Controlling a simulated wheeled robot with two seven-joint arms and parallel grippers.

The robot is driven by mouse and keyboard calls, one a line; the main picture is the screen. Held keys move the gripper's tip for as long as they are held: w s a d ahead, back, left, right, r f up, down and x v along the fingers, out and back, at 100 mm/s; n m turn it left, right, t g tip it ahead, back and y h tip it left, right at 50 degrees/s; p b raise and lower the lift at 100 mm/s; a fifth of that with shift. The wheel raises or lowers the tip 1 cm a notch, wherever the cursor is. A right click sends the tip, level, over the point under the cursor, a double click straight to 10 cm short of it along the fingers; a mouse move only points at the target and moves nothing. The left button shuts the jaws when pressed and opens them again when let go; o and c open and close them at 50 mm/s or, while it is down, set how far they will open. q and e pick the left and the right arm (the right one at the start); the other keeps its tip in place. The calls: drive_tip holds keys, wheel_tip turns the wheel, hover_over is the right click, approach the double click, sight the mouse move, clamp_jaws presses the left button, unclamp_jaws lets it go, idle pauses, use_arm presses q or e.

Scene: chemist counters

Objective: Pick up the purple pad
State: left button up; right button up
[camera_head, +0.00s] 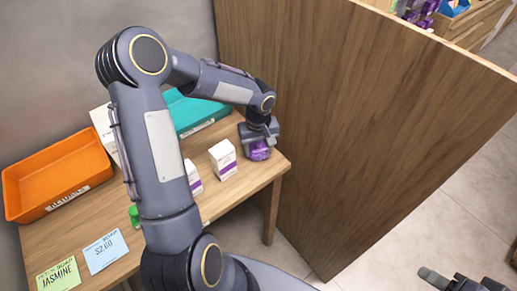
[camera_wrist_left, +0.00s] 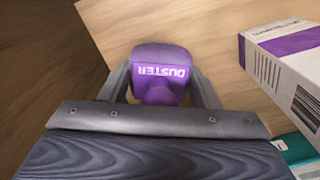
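The purple pad (camera_head: 259,151), marked "DUSTER", is at the right end of the wooden table, beneath my left gripper (camera_head: 264,134). In the left wrist view the pad (camera_wrist_left: 161,66) sits between the two fingers of the left gripper (camera_wrist_left: 161,80), which stand apart, one along each side of it. The fingertips look close against its sides, but I cannot tell whether they press on it. Its underside is hidden. My right gripper (camera_head: 436,277) is partly in view at the bottom right, away from the table, and its opening does not show clearly.
White-and-purple boxes (camera_head: 223,160) stand left of the pad; one box (camera_wrist_left: 283,62) is close by in the wrist view. A teal tray (camera_head: 196,109) and an orange tray (camera_head: 58,176) are farther left. A tall wooden panel (camera_head: 361,150) rises just right of the table (camera_head: 240,194).

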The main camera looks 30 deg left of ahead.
use_arm(q)
drive_tip(key=c, duration=0.3)
